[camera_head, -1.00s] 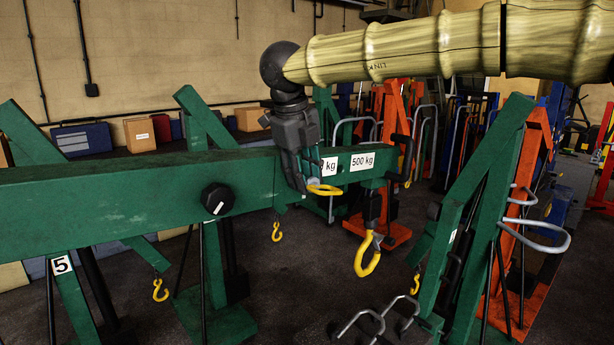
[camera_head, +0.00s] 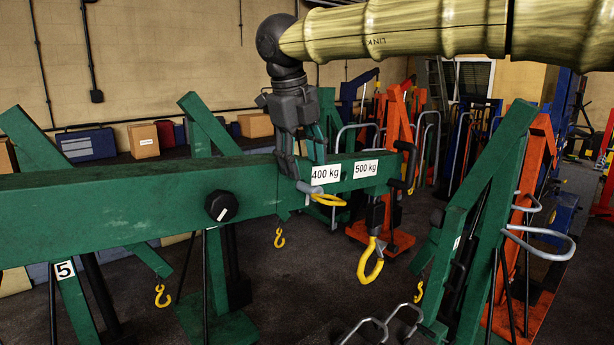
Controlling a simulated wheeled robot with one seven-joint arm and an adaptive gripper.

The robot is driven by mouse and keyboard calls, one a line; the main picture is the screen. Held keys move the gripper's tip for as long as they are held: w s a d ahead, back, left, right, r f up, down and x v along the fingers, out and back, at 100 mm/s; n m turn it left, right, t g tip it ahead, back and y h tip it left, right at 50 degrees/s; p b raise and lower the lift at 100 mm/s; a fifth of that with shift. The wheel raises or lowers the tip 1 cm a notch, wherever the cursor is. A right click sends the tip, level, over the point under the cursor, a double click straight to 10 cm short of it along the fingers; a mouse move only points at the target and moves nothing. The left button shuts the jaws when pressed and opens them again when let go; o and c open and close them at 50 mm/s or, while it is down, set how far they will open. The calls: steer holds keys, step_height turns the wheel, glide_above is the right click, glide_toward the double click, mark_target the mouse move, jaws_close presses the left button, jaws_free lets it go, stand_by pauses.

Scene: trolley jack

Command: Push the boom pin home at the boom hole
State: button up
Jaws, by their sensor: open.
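The green boom (camera_head: 120,205) runs across the view, with 400 kg and 500 kg labels on its side. A grey pin end (camera_head: 308,188) with a yellow ring (camera_head: 330,200) shows at the boom's near side, below the 400 kg label; it looks like the boom pin. How deep it sits and the boom hole itself cannot be seen. My gripper (camera_head: 303,165) points down beside the boom, just above the pin. Its fingers are open and appear empty; whether one touches the pin is unclear.
A black knob (camera_head: 221,205) sits on the boom's left part. A yellow hook (camera_head: 371,262) hangs near its right end, beside a black handle (camera_head: 405,165). Green frames (camera_head: 475,215) and orange jacks stand at right. Boxes line the back wall.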

steer(key=d+v, duration=0.1)
steer(key=v, duration=0.5)
steer(key=shift+a+r, duration=0.15)
steer(key=shift+a, duration=0.35)
steer(key=shift+c, duration=0.3)
